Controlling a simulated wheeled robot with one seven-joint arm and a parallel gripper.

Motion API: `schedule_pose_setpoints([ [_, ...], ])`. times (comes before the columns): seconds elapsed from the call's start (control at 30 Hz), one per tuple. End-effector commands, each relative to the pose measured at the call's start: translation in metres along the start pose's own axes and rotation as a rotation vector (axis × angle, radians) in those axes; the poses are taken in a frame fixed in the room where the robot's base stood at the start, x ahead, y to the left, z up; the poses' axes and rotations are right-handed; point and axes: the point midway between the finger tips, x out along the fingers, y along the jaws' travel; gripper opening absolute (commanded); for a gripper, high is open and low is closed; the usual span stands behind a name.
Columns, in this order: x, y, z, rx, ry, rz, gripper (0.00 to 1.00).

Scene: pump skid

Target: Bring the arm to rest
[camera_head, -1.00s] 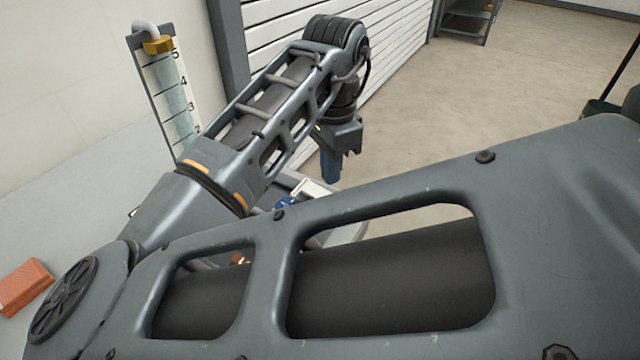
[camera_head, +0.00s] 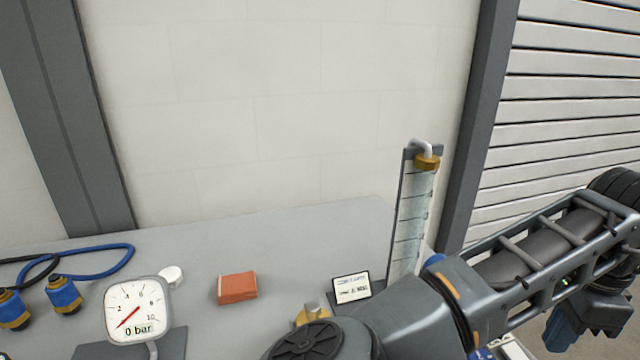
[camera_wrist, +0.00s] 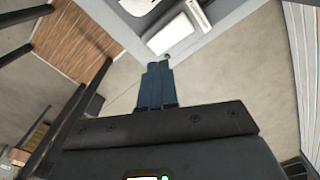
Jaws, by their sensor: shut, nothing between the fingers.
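My arm reaches out to the right in the head view, bent at the elbow, with its end over the floor beyond the grey bench (camera_head: 225,240). My gripper (camera_head: 556,340) hangs downward at the lower right of the head view. In the wrist view, my gripper (camera_wrist: 156,68) shows its two blue fingers side by side and touching. It is shut and empty. Nothing touches the fingers.
A pressure gauge (camera_head: 137,310) reading 0 bar, an orange block (camera_head: 237,287), a small card (camera_head: 352,287) and a tall scaled sight tube (camera_head: 412,215) stand on the bench. Blue-ended hoses (camera_head: 65,294) lie at left. Open floor (camera_wrist: 235,75) shows in the wrist view.

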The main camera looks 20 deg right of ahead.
Motion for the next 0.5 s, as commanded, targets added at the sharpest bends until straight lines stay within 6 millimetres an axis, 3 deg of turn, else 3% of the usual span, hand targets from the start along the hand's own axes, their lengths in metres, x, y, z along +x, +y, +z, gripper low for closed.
schedule_pose_setpoints([
  [0.13,-0.001,-0.006,-0.027,-0.017,0.096,-0.042,0.0],
  [0.27,-0.012,-0.019,-0.077,-0.068,0.298,-0.129,0.0],
  [0.4,-0.036,-0.036,-0.128,-0.163,0.554,-0.231,0.0],
  [0.5,-0.056,-0.048,-0.153,-0.248,0.727,-0.296,0.0],
])
